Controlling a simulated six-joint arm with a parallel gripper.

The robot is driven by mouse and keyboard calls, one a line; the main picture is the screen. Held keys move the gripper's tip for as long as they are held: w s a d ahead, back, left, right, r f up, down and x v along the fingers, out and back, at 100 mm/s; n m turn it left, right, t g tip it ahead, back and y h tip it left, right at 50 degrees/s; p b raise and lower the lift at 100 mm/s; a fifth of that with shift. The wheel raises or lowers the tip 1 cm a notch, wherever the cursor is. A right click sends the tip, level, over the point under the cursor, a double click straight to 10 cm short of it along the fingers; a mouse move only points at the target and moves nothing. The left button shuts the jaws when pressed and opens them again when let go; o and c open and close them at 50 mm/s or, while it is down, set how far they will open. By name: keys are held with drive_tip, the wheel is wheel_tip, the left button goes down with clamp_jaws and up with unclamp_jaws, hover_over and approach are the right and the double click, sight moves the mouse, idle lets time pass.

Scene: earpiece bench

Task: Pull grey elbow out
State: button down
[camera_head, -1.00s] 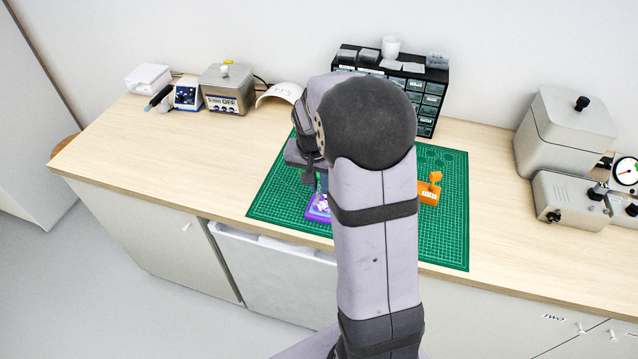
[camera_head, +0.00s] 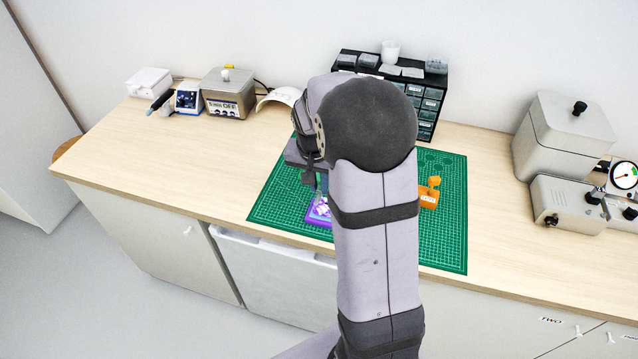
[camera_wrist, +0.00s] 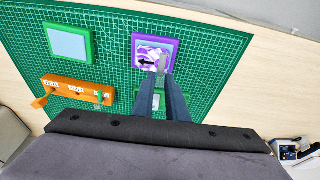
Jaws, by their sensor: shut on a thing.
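My gripper (camera_wrist: 163,76) is shut on a small grey piece (camera_wrist: 162,62), which looks like the grey elbow, at the fingertips. The grey piece is over the near right part of a purple square holder (camera_wrist: 137,63) with a white patterned face and a black arrow pointing left. I cannot tell whether the piece still touches the holder. In the head view the purple holder (camera_head: 314,221) shows left of my arm, and my gripper (camera_head: 322,186) is above it, partly hidden by the arm.
A green square tray (camera_wrist: 88,31) with a pale face lies left on the green mat (camera_wrist: 110,68). An orange stand (camera_wrist: 70,91) holds a small green piece. A black drawer cabinet (camera_head: 432,92) stands at the back. Grey metal devices (camera_head: 562,135) stand at the right.

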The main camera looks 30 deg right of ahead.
sight(319, 189)
drive_tip(key=shift+w+d+p+v, duration=0.15)
drive_tip(key=shift+p+v, duration=0.65)
drive_tip(key=shift+v, duration=0.2)
drive_tip(key=shift+w+d+p+v, duration=0.15)
drive_tip(key=shift+p+v, duration=0.65)
drive_tip(key=shift+v, duration=0.15)
drive_tip(key=shift+w+d+p+v, duration=0.15)
drive_tip(key=shift+p+v, duration=0.65)
drive_tip(key=shift+v, duration=0.2)
